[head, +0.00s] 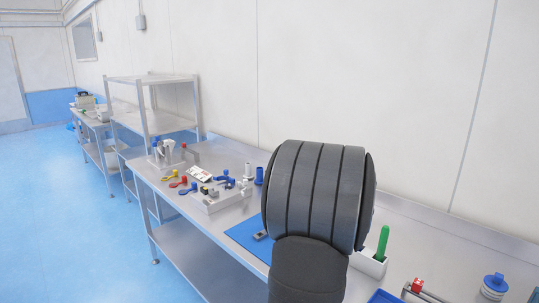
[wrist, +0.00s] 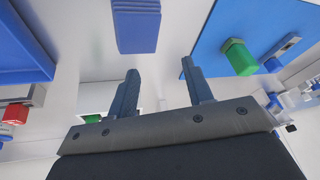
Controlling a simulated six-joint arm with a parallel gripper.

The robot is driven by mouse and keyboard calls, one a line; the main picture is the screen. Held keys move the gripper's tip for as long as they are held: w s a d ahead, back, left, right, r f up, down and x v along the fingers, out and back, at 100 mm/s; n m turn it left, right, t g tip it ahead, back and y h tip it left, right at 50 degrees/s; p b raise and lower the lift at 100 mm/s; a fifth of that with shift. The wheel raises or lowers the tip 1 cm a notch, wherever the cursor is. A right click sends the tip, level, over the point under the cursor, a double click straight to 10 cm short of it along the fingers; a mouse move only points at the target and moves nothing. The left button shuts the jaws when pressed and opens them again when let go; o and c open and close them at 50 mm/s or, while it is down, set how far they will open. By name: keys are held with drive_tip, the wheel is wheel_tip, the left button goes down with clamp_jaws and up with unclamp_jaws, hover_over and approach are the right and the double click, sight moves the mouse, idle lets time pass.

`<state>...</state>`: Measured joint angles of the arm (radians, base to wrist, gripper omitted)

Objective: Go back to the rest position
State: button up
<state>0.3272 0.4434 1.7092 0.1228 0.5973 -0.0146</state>
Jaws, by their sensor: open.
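My gripper (wrist: 163,90) shows in the wrist view with its two dark fingers spread apart. Nothing is held between them; pale surface shows through the gap. A ribbed blue object (wrist: 137,28) appears beyond the fingertips at the top of the wrist view, apart from them. In the head view my dark, thick arm stands over the metal workbench (head: 450,240) and hides the gripper itself.
A blue mat (head: 243,234) lies partly behind my arm. It also shows in the wrist view (wrist: 210,45), near a green piece (wrist: 240,58). A green handle (head: 382,243) stands in a white holder (head: 368,264). A blue-capped container (head: 494,286) and red-topped item (head: 417,285) are at right.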

drive_tip(key=shift+n+y, duration=0.3)
drive_tip(key=shift+n, duration=0.3)
drive_tip(key=w+a, duration=0.1)
drive_tip(key=a, duration=0.1)
drive_tip(key=w+a, duration=0.1)
drive_tip(key=a, duration=0.2)
drive_tip(key=w+a+f, duration=0.1)
drive_tip(key=a, duration=0.2)
drive_tip(key=shift+w, duration=0.2)
drive_tip(key=shift+n+y, duration=0.3)
drive_tip(key=shift+n, duration=0.4)
drive_tip(key=a, duration=0.1)
drive_tip(key=a+f, duration=0.1)
drive_tip(key=a, duration=0.1)
drive_tip(key=s+a, duration=0.1)
drive_tip(key=shift+a+f, duration=0.3)
drive_tip(key=shift+f, duration=0.05)
drive_tip(key=shift+s+a+f, duration=0.15)
drive_tip(key=shift+a+f, duration=0.1)
drive_tip(key=shift+a, duration=0.15)
